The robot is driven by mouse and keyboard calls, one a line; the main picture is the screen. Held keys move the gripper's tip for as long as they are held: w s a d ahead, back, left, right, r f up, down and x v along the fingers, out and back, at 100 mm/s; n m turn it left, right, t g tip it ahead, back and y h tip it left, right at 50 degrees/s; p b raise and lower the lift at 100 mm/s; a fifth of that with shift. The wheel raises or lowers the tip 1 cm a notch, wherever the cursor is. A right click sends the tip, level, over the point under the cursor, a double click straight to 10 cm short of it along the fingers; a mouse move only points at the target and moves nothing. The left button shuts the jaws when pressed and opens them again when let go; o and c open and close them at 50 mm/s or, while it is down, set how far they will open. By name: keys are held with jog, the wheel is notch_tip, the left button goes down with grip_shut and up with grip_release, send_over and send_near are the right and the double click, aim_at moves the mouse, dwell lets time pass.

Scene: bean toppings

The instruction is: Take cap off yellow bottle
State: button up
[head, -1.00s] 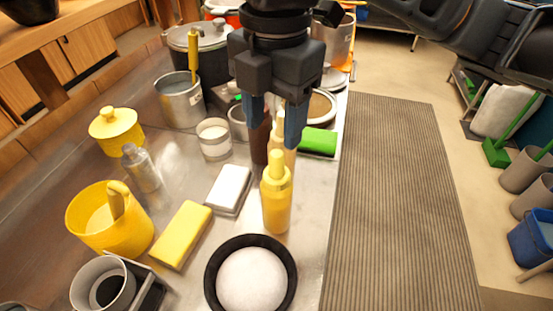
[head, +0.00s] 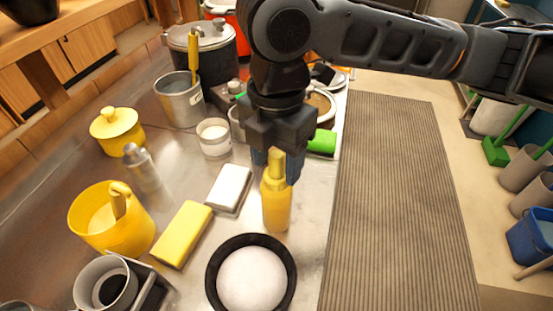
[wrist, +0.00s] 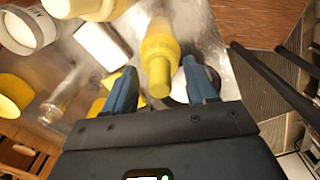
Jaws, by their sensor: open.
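The yellow bottle (head: 276,208) stands upright on the metal table near its right edge, with a narrow yellow cap (head: 276,165) on top. In the wrist view the yellow bottle (wrist: 159,48) points its cap (wrist: 159,84) toward the camera, between the fingers. My gripper (head: 276,172) is open, with its blue fingers on either side of the cap, around it or just behind it. In the wrist view the gripper (wrist: 160,88) shows a gap on both sides of the cap, smaller on the right.
A black bowl of white material (head: 209,274) stands in front of the bottle. A white block (head: 230,186) and a yellow sponge (head: 182,234) lie to its left. A green block (head: 322,142) lies behind right. Pots and cups crowd the back.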

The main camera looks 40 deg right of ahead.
aim_at(280, 153)
jog(key=c, duration=0.9)
jog(key=shift+r, duration=0.1)
jog(key=shift+r, duration=0.45)
jog(key=r, duration=0.3)
jog(key=shift+s+d+r+b, duration=0.1)
jog(key=shift+d+r+b, duration=0.1)
jog(key=shift+d+b, duration=0.15)
jog(key=s+d+r, duration=0.2)
jog(key=d, duration=0.1)
jog(key=s+d+r, duration=0.2)
jog(key=d, duration=0.1)
jog(key=s+d+r+b, duration=0.1)
jog(key=s+d+r, duration=0.1)
jog(key=d, duration=0.1)
jog(key=shift+d+r, duration=0.15)
jog(key=shift+r, duration=0.15)
